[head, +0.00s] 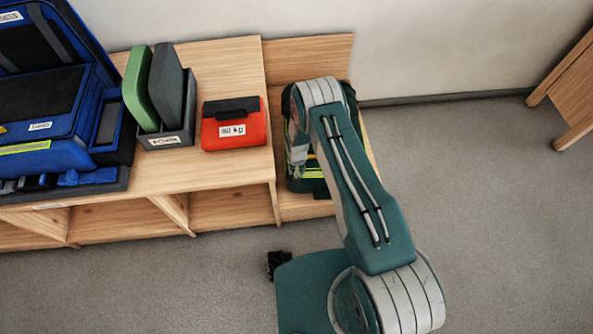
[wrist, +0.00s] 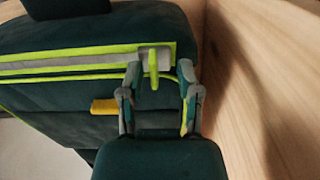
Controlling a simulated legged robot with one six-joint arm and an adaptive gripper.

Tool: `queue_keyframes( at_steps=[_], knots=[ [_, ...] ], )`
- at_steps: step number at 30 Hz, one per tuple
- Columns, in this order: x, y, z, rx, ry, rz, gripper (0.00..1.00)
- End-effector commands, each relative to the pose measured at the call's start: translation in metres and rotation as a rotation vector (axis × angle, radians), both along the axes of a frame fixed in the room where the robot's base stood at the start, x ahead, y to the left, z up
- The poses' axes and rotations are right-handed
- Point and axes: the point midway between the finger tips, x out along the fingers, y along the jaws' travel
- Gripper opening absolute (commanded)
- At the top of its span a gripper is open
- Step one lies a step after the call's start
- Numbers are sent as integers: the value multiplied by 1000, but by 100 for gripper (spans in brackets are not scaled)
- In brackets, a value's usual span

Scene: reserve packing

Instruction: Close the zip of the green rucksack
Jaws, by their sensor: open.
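The green rucksack (head: 295,170) stands on the low wooden bench part at the centre, mostly hidden behind my arm in the head view. In the wrist view the dark green rucksack (wrist: 60,110) fills the left and middle, with lime piping and a grey zip band (wrist: 60,66) running across it. A lime pull tab (wrist: 154,69) hangs at the right end of the band, on a grey patch. My gripper (wrist: 158,82) is open, its two fingers on either side of the tab. I cannot tell whether either finger touches it.
A wooden panel (wrist: 265,80) rises close to the right of the gripper. On the bench left of the rucksack are a red pouch (head: 234,125), a grey holder (head: 168,138) with green and grey pads, and a blue bag (head: 50,110). Open floor lies to the right.

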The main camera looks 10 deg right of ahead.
Motion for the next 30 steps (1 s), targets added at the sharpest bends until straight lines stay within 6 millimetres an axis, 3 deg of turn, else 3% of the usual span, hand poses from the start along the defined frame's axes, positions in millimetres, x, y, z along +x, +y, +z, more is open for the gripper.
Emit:
queue_keyframes(
  at_steps=[18, 30],
  knots=[
    [1, 2, 102, -2, -1, 1, 44],
    [1, 3, 114, -2, 1, 1, 44]
  ],
)
